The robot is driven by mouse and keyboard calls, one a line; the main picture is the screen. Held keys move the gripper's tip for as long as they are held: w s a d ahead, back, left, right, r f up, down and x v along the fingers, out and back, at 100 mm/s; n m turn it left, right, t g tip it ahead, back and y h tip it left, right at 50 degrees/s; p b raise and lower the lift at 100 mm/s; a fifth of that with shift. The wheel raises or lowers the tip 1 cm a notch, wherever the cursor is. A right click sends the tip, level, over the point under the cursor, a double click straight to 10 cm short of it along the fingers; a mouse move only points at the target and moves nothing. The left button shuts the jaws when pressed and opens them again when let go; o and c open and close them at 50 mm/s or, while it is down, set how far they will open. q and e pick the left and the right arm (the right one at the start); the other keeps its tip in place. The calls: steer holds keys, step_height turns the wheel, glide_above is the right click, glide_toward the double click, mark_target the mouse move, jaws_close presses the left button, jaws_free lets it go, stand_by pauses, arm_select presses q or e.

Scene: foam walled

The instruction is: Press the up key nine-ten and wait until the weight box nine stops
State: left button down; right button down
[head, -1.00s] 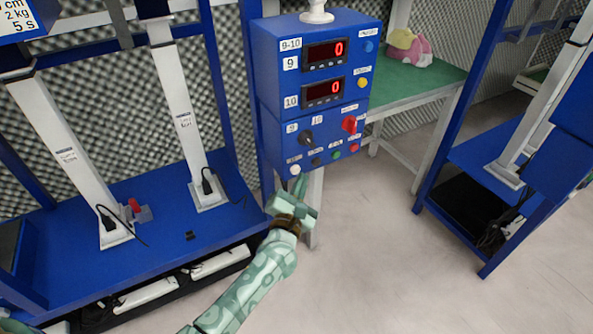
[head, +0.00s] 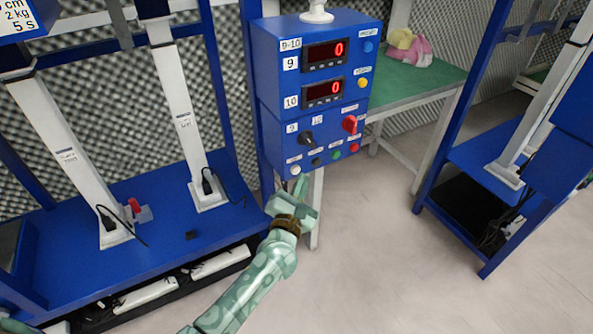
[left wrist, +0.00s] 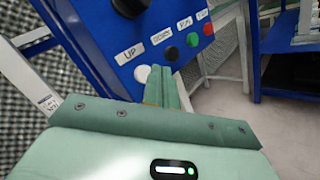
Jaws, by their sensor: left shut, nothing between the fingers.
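The up key is the white button (head: 295,170) at the lower left of the blue control box (head: 265,95). In the left wrist view the white button (left wrist: 141,73) sits under the label UP (left wrist: 129,54). My left gripper (head: 301,182) is shut and empty, its fingertips just below and right of the white button. In the left wrist view the fingertips (left wrist: 164,75) lie close beside the button; I cannot tell whether they touch it. Display nine (head: 326,53) and display ten (head: 323,92) both read 0. I cannot make out weight box nine. My right gripper is out of view.
Black, green (head: 337,155) and red buttons sit right of the white one, under a black knob (head: 306,138) and a red switch (head: 350,123). A blue rig (head: 160,215) with white posts stands left.

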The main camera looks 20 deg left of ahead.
arm_select(q)
steer(key=shift+a, duration=0.1)
stand_by(0.7)
steer(key=shift+w+a, duration=0.25)
